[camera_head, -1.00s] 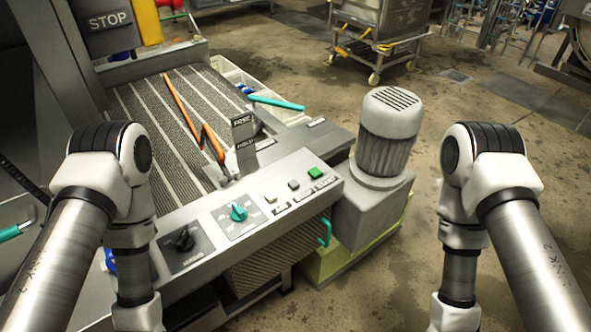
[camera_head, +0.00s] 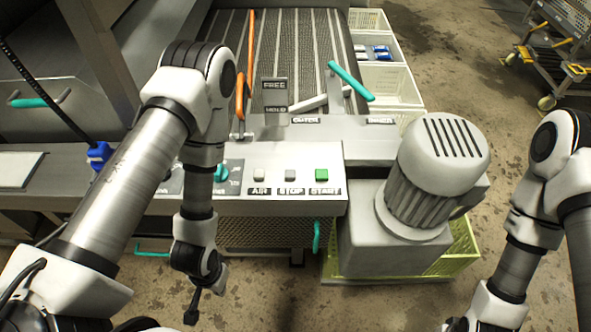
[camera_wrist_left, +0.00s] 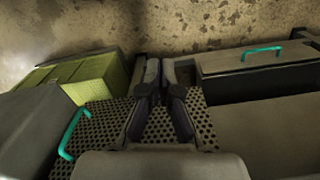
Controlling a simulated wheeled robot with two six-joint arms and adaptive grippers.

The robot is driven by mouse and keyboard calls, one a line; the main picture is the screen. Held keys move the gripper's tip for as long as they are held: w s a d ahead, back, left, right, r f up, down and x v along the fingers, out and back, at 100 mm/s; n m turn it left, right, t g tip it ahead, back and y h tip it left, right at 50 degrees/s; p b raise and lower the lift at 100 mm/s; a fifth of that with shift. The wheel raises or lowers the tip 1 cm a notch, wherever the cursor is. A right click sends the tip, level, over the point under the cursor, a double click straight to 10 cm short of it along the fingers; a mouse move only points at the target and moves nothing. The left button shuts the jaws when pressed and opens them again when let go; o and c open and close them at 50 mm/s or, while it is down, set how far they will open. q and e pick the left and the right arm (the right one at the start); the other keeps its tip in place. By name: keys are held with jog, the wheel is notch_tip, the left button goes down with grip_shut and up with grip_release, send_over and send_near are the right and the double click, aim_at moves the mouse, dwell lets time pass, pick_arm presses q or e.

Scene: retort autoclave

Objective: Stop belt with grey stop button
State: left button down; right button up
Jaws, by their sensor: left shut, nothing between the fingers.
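The grey stop button (camera_head: 290,175) sits above its STOP label on the sloped control panel (camera_head: 235,207), between the pale AIR button (camera_head: 260,175) and the green START button (camera_head: 321,175). The slatted belt (camera_head: 290,50) lies behind the panel. My left gripper (camera_head: 192,312) hangs in front of the panel, lower and to the left of the stop button, apart from it. In the left wrist view, my left gripper (camera_wrist_left: 160,72) is shut and empty over a perforated sheet (camera_wrist_left: 100,118). My right arm stands at the right; its fingers are out of view.
A grey motor (camera_head: 440,165) stands right of the panel over a yellow-green crate (camera_head: 465,250). A teal knob (camera_head: 222,172) lies left of the buttons, beside my left arm. A FREE lever plate (camera_head: 275,93) rises behind the panel. Floor at front is clear.

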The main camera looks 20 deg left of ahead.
pick_arm(q)
notch_tip(320, 180, up, 28)
jog(key=n+t+h+p, duration=0.65)
jog(key=n+p, duration=0.85)
jog(key=n, duration=0.4)
send_over(288, 175)
jog(key=shift+f+t+y, duration=0.1)
jog(key=shift+t+y, duration=0.25)
jog(key=shift+y, duration=0.1)
notch_tip(288, 175, down, 7)
jog(key=b, duration=0.7)
jog(key=shift+w, duration=0.1)
jog(key=shift+f+b, duration=0.45)
jog(key=shift+f, duration=0.45)
jog(key=shift+f, duration=0.1)
